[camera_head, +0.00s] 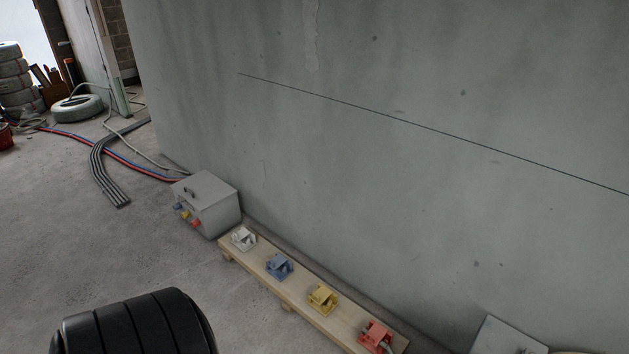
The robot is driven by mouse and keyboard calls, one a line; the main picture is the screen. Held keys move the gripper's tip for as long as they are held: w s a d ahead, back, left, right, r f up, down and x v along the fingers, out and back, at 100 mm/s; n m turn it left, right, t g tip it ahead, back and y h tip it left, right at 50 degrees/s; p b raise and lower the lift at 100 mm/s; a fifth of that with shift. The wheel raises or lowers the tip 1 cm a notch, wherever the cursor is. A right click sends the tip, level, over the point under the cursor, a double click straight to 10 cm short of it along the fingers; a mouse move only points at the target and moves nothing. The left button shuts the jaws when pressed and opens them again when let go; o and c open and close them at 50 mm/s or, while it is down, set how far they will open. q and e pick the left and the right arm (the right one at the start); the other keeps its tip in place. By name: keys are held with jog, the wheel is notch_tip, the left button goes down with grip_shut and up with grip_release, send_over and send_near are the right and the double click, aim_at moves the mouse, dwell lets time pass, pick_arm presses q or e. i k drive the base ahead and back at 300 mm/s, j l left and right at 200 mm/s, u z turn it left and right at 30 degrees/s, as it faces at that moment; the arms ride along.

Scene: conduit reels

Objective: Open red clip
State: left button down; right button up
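The red clip (375,335) sits at the near right end of a low wooden plank (264,284) along the wall, close to the bottom edge of the head view. A grey piece shows at its right side; I cannot tell whether the clip is open or shut. A yellow clip (322,298), a blue clip (279,265) and a white clip (243,238) stand in a row on the same plank. Neither of my grippers is in view.
A grey box (207,204) with coloured sockets stands at the plank's far end. Grey, red and blue conduits (110,172) lie on the floor behind it. A grey panel (499,335) is at bottom right. The floor left of the plank is mostly clear.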

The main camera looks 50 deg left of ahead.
aim_at(376, 332)
jog(key=u, duration=1.05)
jog(key=z, duration=0.65)
jog(key=i+j+z, duration=0.15)
jog(key=j+z, duration=0.6)
jog(key=j, duration=0.15)
jog(key=j+z, duration=0.4)
jog(key=j, duration=0.15)
